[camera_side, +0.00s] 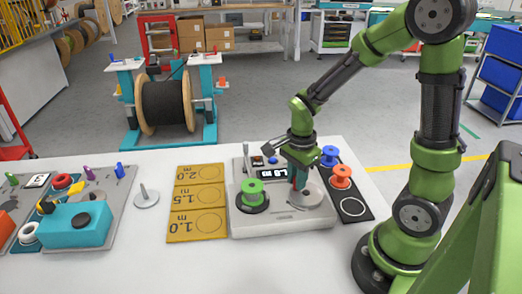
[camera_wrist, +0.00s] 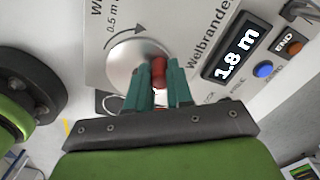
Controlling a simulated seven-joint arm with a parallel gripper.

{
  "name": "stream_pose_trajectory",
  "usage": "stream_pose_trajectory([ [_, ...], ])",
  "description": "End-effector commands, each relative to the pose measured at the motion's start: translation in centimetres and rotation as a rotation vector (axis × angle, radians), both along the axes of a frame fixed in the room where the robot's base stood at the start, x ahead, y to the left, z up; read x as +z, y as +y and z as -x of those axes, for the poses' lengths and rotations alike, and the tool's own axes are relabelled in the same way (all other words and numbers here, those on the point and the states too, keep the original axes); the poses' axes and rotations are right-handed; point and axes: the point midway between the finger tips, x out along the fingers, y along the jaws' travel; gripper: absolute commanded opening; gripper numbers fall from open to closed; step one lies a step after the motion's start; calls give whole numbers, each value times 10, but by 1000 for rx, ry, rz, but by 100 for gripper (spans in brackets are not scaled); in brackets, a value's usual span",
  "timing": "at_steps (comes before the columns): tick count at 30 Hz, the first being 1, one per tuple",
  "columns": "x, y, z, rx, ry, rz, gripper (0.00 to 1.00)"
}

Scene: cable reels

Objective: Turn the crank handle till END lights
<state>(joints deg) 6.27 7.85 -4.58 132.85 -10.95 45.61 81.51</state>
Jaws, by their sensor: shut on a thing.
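The crank is a grey disc (camera_wrist: 122,62) with a red handle (camera_wrist: 158,72) at its right edge in the wrist view. My gripper (camera_wrist: 160,84) has its teal fingers closed on the red handle. In the side view my gripper (camera_side: 299,184) is over the crank disc (camera_side: 309,199), at the right of the white winder (camera_side: 284,226). The display (camera_wrist: 236,55) reads 1.8 m. The END lamp (camera_wrist: 287,39) is beside a blue button (camera_wrist: 263,70); I cannot tell for sure whether it is lit. A green spool (camera_side: 252,190) sits on the winder's left.
A blue spool (camera_side: 329,154) and an orange spool (camera_side: 341,175) stand on a black strip right of the winder. A yellow length board (camera_side: 181,221) lies to the left. A teal device (camera_side: 75,226) is at the far left. A large black reel (camera_side: 165,103) stands behind the table.

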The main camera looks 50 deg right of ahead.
Motion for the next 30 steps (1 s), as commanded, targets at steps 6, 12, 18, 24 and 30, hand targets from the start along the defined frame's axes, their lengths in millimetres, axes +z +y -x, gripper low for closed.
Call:
stream_pose_trajectory([
  [6, 0, -14, 3, -4, 2, -1, 0],
  [12, 0, -24, 10, -5, 2, -1, 0],
  [18, 0, -30, 20, -4, 1, -1, 0],
  [24, 0, -31, 31, -2, 1, -1, 0],
  [30, 0, -29, 42, -1, 2, -1, 0],
])
